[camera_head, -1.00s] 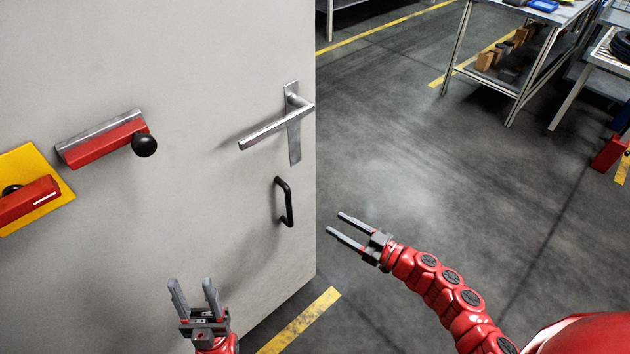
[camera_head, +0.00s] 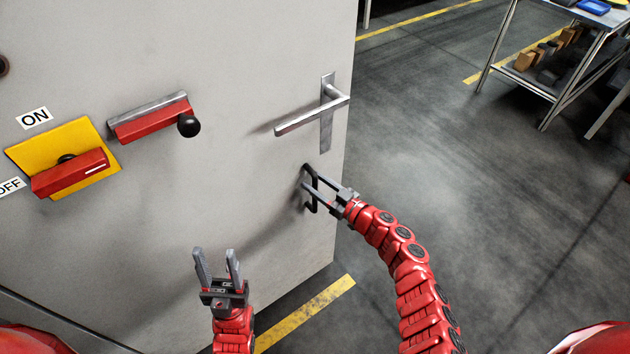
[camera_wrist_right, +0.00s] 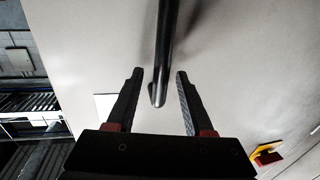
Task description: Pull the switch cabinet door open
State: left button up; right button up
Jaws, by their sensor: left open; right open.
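The grey switch cabinet door (camera_head: 230,60) fills the left half of the head view and looks shut. A black bar handle (camera_head: 314,180) sits near its right edge, below a silver lever handle (camera_head: 327,110). My right gripper (camera_head: 305,178) is open at the black handle. In the right wrist view the black handle (camera_wrist_right: 166,50) runs between the open fingers (camera_wrist_right: 158,75), with no clear contact. My left gripper (camera_head: 216,255) is open and empty in front of the lower door.
A red switch with a black knob (camera_head: 150,118) and a red switch on a yellow plate (camera_head: 62,145) stick out of the door. A metal table (camera_head: 560,60) stands at the back right. The floor right of the door is clear.

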jog(key=shift+w+a, duration=0.15)
jog(key=shift+a, duration=0.15)
grip_shut()
dwell(1.3)
